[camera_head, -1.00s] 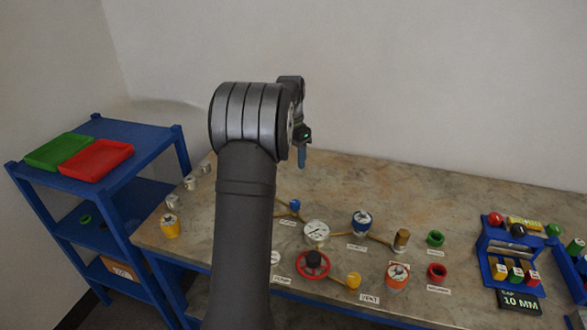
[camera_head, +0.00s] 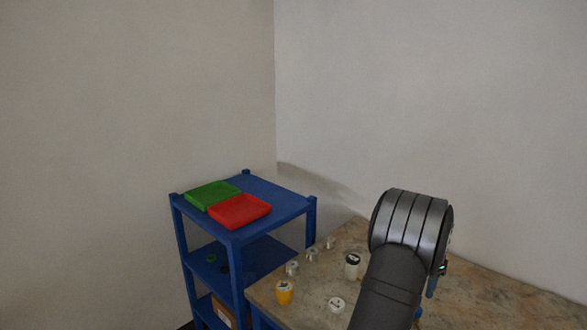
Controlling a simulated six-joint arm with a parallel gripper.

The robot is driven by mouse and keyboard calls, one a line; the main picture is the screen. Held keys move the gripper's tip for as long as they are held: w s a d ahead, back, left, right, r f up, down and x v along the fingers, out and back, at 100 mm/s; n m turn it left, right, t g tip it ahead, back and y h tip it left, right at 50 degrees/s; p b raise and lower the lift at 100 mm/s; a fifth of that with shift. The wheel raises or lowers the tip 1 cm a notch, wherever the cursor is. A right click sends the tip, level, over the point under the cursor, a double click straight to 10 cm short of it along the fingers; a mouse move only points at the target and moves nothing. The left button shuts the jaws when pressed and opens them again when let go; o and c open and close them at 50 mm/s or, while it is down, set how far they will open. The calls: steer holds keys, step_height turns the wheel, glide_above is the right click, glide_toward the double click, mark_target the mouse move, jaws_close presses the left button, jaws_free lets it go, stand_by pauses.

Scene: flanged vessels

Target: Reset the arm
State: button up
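My arm rises at the lower right of the head view, bent at its grey banded joint. Only a small part of my gripper (camera_head: 431,287) shows, behind and to the right of that joint, as a blue tip pointing down above the worktable (camera_head: 480,284). Its fingers are mostly hidden, so I cannot tell whether it is open or shut, or whether the blue part is a finger or something held.
A blue shelf (camera_head: 283,200) stands left of the table with a green tray (camera_head: 212,194) and a red tray (camera_head: 240,211) on top. A yellow-bodied item (camera_head: 284,293), a white gauge (camera_head: 336,304) and several small metal fittings stand on the table's left end.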

steer(key=f, duration=0.9)
steer(key=shift+s, duration=0.2)
steer(key=shift+r, duration=0.1)
